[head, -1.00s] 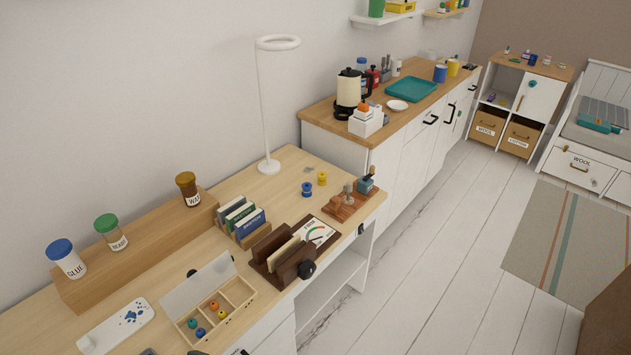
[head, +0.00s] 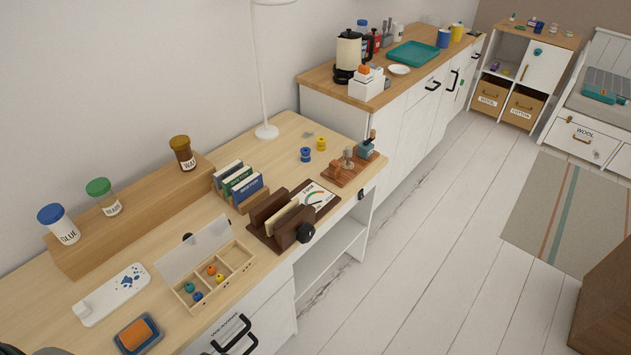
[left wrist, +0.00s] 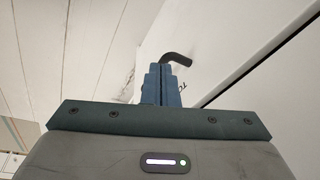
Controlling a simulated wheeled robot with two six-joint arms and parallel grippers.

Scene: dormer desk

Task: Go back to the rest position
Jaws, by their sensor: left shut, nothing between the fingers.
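My left gripper (left wrist: 161,84) shows in the left wrist view, its blue-grey fingers shut together with nothing between them. A dark bent handle (left wrist: 177,60) on a white front shows just past the fingertips; I cannot tell the gap between them. Lettering on that front is partly hidden by the fingers. Neither gripper is visible in the head view. My right gripper is in no view.
Black drawer handles (head: 232,333) stick out at the desk's front.

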